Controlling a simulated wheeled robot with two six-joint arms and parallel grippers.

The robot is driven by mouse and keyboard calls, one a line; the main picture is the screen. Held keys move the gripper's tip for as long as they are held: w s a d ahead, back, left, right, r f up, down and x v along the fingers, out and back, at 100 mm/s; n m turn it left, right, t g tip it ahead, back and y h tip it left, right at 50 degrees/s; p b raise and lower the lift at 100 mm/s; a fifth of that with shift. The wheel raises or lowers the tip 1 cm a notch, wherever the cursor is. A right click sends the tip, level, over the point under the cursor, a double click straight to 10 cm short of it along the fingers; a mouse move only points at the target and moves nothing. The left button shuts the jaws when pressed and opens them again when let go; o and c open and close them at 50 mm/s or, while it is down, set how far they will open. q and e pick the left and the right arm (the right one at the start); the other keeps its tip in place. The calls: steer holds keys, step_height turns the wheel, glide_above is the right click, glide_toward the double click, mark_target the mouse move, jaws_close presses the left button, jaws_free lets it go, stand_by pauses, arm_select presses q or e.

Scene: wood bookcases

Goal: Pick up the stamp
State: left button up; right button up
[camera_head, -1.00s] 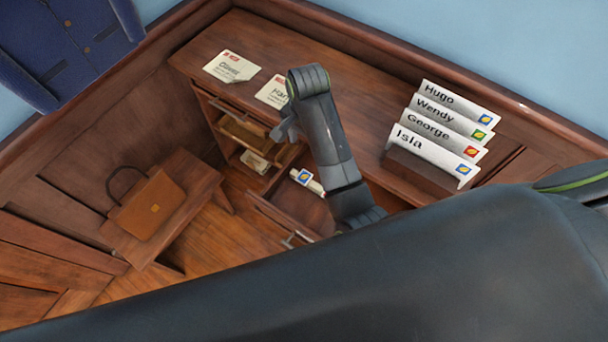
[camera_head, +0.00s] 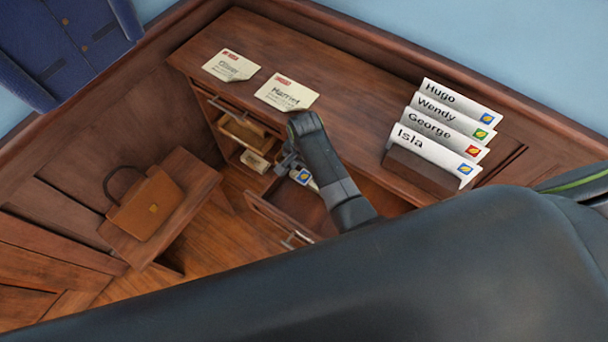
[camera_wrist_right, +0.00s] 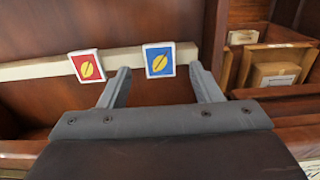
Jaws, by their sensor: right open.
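A blue square stamp (camera_wrist_right: 158,60) with a yellow leaf mark stands at a pale strip (camera_wrist_right: 35,70) in the right wrist view. It also shows in the head view (camera_head: 300,176), at the open drawer (camera_head: 268,212). A red stamp (camera_wrist_right: 87,66) with a similar mark stands to its left along the strip. My right gripper (camera_wrist_right: 160,72) is open and empty, with its fingertips to the left and right of the blue stamp. I cannot tell if they touch it. In the head view, the right gripper (camera_head: 287,163) is beside the blue stamp. My left gripper is not in view.
The desk top (camera_head: 345,100) holds two paper notes (camera_head: 231,65) and a rack of name cards (camera_head: 435,135). Another drawer (camera_head: 240,132) is open beyond the gripper. A brown briefcase (camera_head: 145,203) rests on a low bench at the left.

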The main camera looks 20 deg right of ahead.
steer(key=shift+f, duration=0.8)
steer(key=shift+c, duration=0.5)
steer(key=c, duration=1)
